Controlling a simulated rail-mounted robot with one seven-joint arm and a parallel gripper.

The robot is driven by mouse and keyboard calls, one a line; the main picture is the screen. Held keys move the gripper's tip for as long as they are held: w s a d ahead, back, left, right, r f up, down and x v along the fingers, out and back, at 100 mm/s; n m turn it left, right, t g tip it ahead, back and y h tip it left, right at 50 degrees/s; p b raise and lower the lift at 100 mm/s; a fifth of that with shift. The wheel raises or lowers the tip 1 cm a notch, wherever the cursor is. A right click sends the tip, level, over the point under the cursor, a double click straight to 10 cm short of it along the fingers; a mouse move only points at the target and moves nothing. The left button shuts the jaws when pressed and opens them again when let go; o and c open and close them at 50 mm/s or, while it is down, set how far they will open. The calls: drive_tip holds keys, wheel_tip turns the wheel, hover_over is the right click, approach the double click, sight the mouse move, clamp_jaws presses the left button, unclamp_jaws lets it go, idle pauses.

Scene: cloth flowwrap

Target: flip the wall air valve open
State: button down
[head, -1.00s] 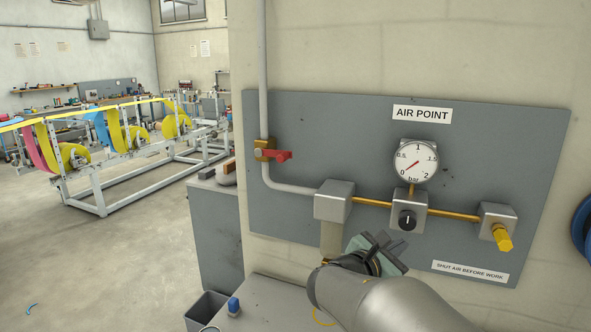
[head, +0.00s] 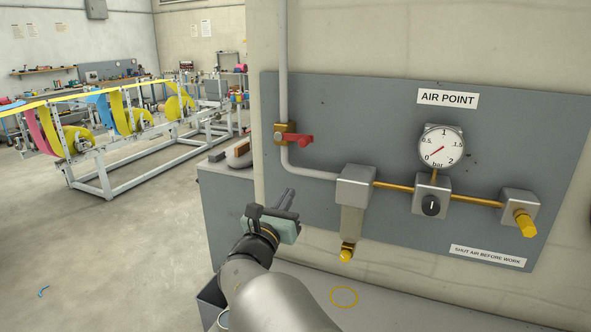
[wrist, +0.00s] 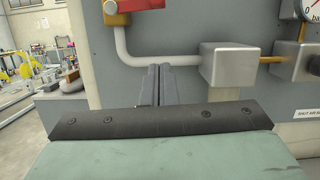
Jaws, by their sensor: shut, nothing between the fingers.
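The air valve is a brass body (head: 283,134) on the grey vertical pipe, with a red handle (head: 300,140) that sticks out sideways to the right, across the pipe. The handle also shows at the top edge of the wrist view (wrist: 141,4), partly cut off. My gripper (head: 289,199) is shut and empty. It is below the valve and apart from it, its fingers pointing up and toward the panel. In the wrist view the closed fingers (wrist: 158,84) are under the handle, in front of the pipe bend. The gauge (head: 441,147) has its needle at the low end, near 0.
The grey panel (head: 330,100) carries a filter block (head: 355,185), a regulator with a black knob (head: 431,206) and a yellow-tipped outlet (head: 525,225). A grey bench (head: 390,300) runs below with a yellow ring (head: 344,297) on it. Open floor lies to the left.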

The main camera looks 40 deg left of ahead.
sight(290, 140)
drive_tip(key=w+a+r+p, duration=0.2)
drive_tip(key=w+r+p, duration=0.3)
drive_tip(key=w, duration=0.4)
drive_tip(key=shift+a+r+p, duration=0.35)
drive_tip(key=shift+a+r, duration=0.05)
drive_tip(key=shift+r, duration=0.3)
drive_tip(key=shift+d+r+n, duration=0.1)
drive_tip(key=shift+n, duration=0.2)
